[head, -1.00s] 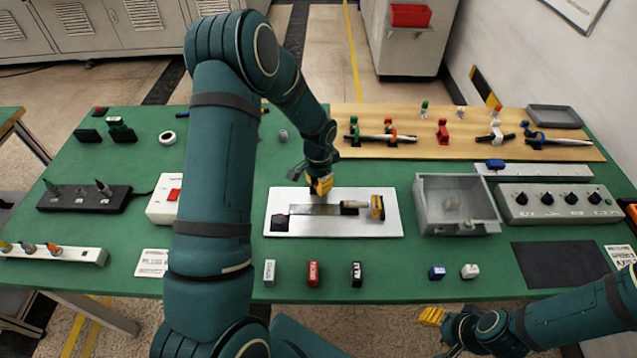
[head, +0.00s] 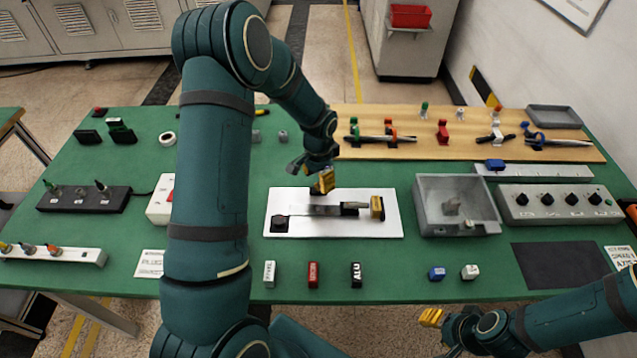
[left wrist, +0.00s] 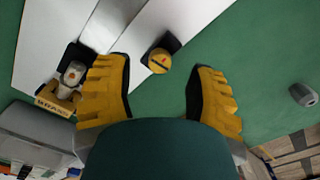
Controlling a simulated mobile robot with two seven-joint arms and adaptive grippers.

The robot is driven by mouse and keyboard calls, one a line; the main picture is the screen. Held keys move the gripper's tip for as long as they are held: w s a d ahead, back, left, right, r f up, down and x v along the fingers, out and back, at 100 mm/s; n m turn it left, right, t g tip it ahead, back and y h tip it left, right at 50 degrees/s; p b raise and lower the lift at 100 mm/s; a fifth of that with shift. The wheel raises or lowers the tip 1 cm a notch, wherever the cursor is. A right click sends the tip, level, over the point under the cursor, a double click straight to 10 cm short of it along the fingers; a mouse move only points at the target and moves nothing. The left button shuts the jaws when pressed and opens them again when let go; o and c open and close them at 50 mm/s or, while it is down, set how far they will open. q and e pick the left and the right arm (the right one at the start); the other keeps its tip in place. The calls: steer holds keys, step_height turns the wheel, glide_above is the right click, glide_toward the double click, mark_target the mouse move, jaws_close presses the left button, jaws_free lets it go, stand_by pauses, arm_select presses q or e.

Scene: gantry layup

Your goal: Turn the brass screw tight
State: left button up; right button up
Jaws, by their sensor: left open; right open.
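The brass screw (left wrist: 159,61) is a round yellow head with a dark slot, seated on a black block at the edge of the white plate (head: 390,228). In the head view my left gripper hides the screw. My left gripper (head: 322,188) is open and empty over the plate's back edge. In the left wrist view its two yellow fingers (left wrist: 158,90) stand apart, with the screw head ahead of the gap; I cannot tell whether they touch it. My right gripper (head: 431,317) is open and empty in front of the table's front edge.
A yellow block marked BRASS (left wrist: 55,103) sits at the plate's right end in the head view (head: 377,207). A black block (head: 280,223) is at its left end. A grey open bin (head: 425,216) stands to the right. Small labelled blocks stand along the front.

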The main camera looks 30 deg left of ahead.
mark_target(319, 185)
arm_select(q)
step_height(319, 185, up, 10)
steer(key=shift+f, duration=0.25)
stand_by(0.5)
